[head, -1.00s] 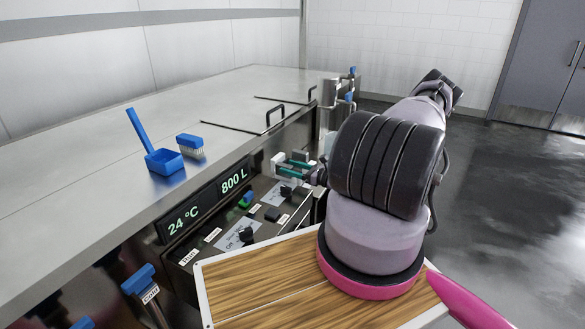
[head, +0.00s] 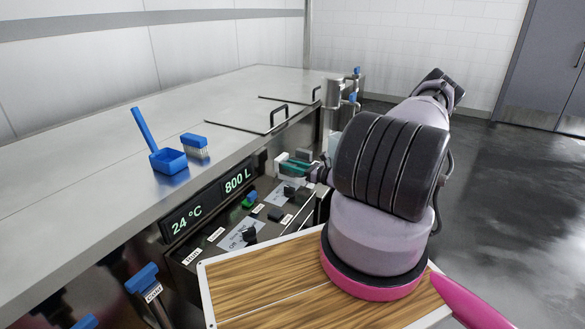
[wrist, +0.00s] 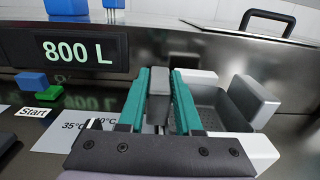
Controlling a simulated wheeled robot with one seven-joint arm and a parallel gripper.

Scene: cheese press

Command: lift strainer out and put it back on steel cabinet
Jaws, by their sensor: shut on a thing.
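The strainer (wrist: 207,100) shows in the wrist view as a grey perforated tray with a pale rim and upright grey blocks. It is beside the cabinet front, to the right of the display. My gripper (wrist: 163,80) has its green fingers closed around one grey block near the strainer's left side. In the head view my gripper (head: 296,167) is low by the cabinet's control panel, and my arm hides most of the strainer. What lies beneath the strainer cannot be seen. The steel cabinet (head: 95,185) has a wide, flat top above my gripper's level.
A blue scoop (head: 168,160) and a blue brush (head: 196,147) stand on the cabinet top. Black lid handles (head: 278,116) rise near its front edge. A control panel (head: 245,235) with knobs is close to my gripper. Much of the top is clear.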

